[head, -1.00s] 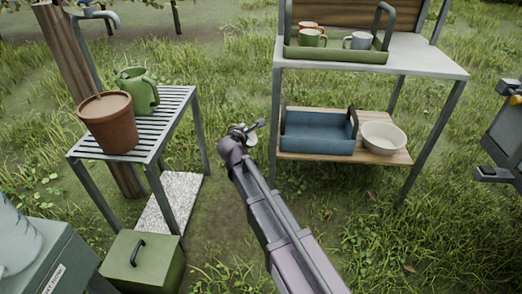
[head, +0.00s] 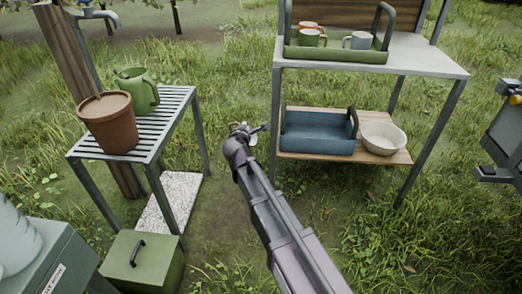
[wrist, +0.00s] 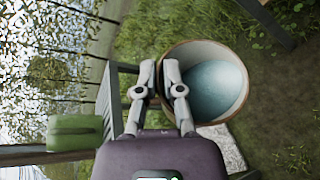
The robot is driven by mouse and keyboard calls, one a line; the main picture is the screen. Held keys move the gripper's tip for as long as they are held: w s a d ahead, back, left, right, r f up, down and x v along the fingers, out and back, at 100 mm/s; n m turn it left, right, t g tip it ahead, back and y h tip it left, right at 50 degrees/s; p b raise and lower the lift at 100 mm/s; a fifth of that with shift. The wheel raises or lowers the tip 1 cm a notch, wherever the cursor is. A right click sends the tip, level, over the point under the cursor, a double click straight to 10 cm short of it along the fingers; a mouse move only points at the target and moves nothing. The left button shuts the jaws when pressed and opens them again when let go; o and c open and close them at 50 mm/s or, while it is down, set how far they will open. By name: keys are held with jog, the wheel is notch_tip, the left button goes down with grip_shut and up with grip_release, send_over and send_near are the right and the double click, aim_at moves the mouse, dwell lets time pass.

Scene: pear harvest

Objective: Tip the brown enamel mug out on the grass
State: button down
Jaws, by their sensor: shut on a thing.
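My gripper (wrist: 158,72) is shut on the brown enamel mug (wrist: 164,52) in the wrist view. The mug's round mouth faces the wrist camera, with a brown outside and a pale inner wall. A smooth pale blue-green disc fills much of the inside, off toward the picture's lower right; I cannot tell for sure whether it is liquid or the bottom. In the head view my gripper (head: 246,129) is over the grass (head: 225,215), between the slatted table and the shelf stand. The mug is mostly hidden there behind the wrist.
The slatted table (head: 160,122) at left bears a terracotta pot (head: 110,128) and a green jug (head: 142,92). A pale slab (head: 172,205) and green box (head: 145,265) lie below. The shelf stand (head: 440,62) at right holds mugs, a blue tray (head: 315,143) and a bowl (head: 383,138).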

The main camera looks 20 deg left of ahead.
jog(key=shift+d+r+m+t+y+b, duration=0.2)
jog(key=shift+d+r+m+t+y, duration=0.1)
jog(key=shift+d+m, duration=0.3)
jog(key=shift+d+r+m+t+y+b, duration=0.2)
jog(key=shift+d+m+y, duration=0.15)
jog(key=shift+m, duration=0.35)
dwell(1.2)
jog(key=shift+s+d+r+m+y+b, duration=0.15)
jog(key=shift+d+m+b, duration=0.15)
jog(key=shift+d, duration=0.3)
jog(key=shift+d+f+m+y+b, duration=0.1)
jog(key=shift+d+m+b, duration=0.05)
jog(key=shift+d+m, duration=0.35)
dwell(0.3)
jog(key=shift+d+r+m+t+b, duration=0.15)
jog(key=shift+d+m+t+b, duration=0.35)
jog(key=shift+d+m, duration=0.15)
dwell(1.9)
jog(key=shift+a, duration=0.1)
jog(key=shift+a+n+g+p, duration=0.3)
jog(key=shift+a+n+p, duration=0.2)
jog(key=shift+n, duration=0.15)
jog(key=shift+a, duration=0.3)
dwell(0.3)
